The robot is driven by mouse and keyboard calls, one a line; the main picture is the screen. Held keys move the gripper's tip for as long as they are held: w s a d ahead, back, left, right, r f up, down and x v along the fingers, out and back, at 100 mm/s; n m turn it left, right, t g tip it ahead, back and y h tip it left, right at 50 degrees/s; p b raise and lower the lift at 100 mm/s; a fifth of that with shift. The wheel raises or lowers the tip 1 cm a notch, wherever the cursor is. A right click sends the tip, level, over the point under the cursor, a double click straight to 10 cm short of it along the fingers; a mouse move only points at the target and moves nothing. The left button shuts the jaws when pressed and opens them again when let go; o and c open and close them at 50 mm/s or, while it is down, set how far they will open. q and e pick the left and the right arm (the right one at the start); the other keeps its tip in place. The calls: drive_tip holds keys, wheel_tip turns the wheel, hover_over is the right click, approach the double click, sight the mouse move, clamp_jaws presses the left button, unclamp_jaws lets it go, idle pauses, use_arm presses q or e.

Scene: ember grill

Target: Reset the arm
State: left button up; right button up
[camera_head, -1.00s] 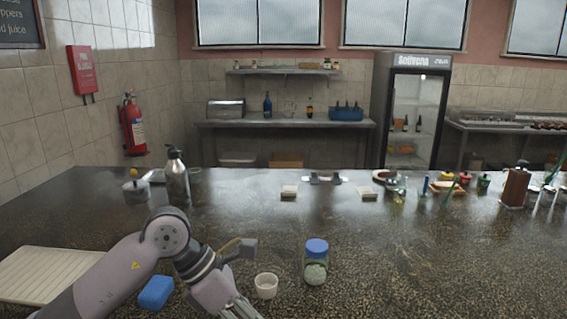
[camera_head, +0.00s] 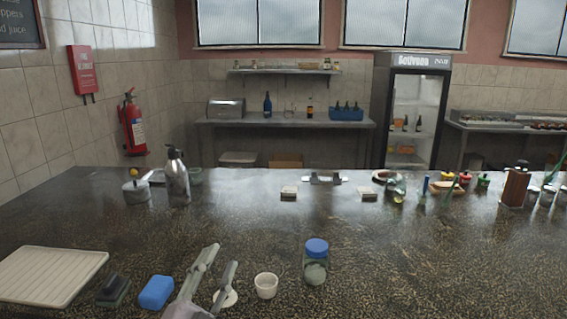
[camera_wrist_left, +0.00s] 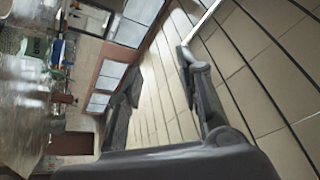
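My left gripper (camera_head: 222,262) is at the bottom of the head view, low over the front of the dark counter (camera_head: 370,245). Its two fingers point up and are spread apart with nothing between them. In the left wrist view, the spread fingers (camera_wrist_left: 160,78) show against the tiled wall, also empty. In the head view, the gripper overlaps a small white round thing (camera_head: 229,299) and is left of a white cup (camera_head: 265,286). I cannot tell whether it touches either. My right gripper is in neither view.
A blue-lidded jar (camera_head: 316,262) stands right of the cup. A blue sponge (camera_head: 156,292), a dark block (camera_head: 112,290) and a cream ridged tray (camera_head: 50,275) lie to the left. A metal bottle (camera_head: 177,178) and a pot (camera_head: 136,191) stand farther back. The middle of the counter is clear.

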use_arm(q)
drive_tip(key=s+a+f+n+g+y, duration=0.2)
drive_tip(key=s+a+f+n+g, duration=0.1)
drive_tip(key=f, duration=0.4)
drive_tip(key=s+a+f+n+g+y, duration=0.2)
drive_tip(key=s+a+f+n+g, duration=0.1)
drive_tip(key=f, duration=0.5)
drive_tip(key=s+a+f+n+g+y, duration=0.2)
drive_tip(key=s+a+f+n+g, duration=0.1)
drive_tip(key=f, duration=0.4)
drive_tip(key=s+f+n+g, duration=0.1)
drive_tip(key=s+f+g, duration=0.35)
drive_tip(key=s, duration=0.45)
drive_tip(key=s+f+n+g, duration=0.1)
drive_tip(key=s+f+g, duration=0.35)
drive_tip(key=s, duration=0.35)
wheel_tip(320, 180, down, 28)
drive_tip(key=s, duration=0.2)
drive_tip(key=s+a+f+g, duration=0.2)
drive_tip(key=s+f, duration=1.3)
drive_tip(key=s, duration=0.1)
drive_tip(key=shift+s+a+f, duration=0.2)
drive_tip(key=shift+s+a, duration=0.1)
drive_tip(key=shift+s, duration=0.1)
